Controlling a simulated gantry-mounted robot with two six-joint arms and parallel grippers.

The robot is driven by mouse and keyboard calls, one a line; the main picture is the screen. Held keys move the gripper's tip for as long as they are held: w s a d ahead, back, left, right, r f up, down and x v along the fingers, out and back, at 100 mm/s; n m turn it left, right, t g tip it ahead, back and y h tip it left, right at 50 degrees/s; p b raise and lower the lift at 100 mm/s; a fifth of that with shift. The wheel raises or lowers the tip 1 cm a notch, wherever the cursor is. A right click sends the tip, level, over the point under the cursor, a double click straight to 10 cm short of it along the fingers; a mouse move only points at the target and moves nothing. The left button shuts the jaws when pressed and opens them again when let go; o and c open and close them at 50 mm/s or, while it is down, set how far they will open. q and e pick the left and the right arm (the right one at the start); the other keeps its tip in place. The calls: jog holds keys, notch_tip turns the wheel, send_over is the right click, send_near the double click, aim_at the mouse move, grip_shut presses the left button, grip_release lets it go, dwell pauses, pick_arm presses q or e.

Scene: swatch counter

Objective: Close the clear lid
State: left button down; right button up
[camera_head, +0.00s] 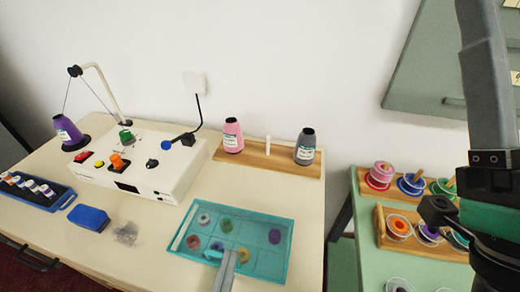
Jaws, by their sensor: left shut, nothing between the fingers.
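A teal see-through box (288,250) lies near the front edge of the cream counter, with several coloured round bobbins inside. I cannot clearly tell its clear lid from the box, or whether the lid lies flat over it. My left gripper (229,257), grey and narrow, comes up from the bottom edge of the view and overlaps the front middle of the box. It is shut with nothing in it. I cannot tell if it touches the box. My right arm stands at the right edge; its fingertips are not seen.
A white machine (150,175) with knobs stands behind the box. A wooden rack (270,160) holds pink and grey thread cones. A blue pad (88,217) and a blue tray (40,200) lie left. Wooden spool racks (395,250) stand on a green table at right.

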pick_arm(q)
jog(key=shift+f, duration=0.25)
jog(key=shift+s+a+r+p, duration=0.25)
jog(key=shift+s+r+p, duration=0.5)
jog(key=shift+r, duration=0.25)
jog(key=b+v, duration=0.3)
jog(key=v, duration=0.4)
jog(key=shift+r, duration=0.2)
jog(key=shift+s, duration=0.1)
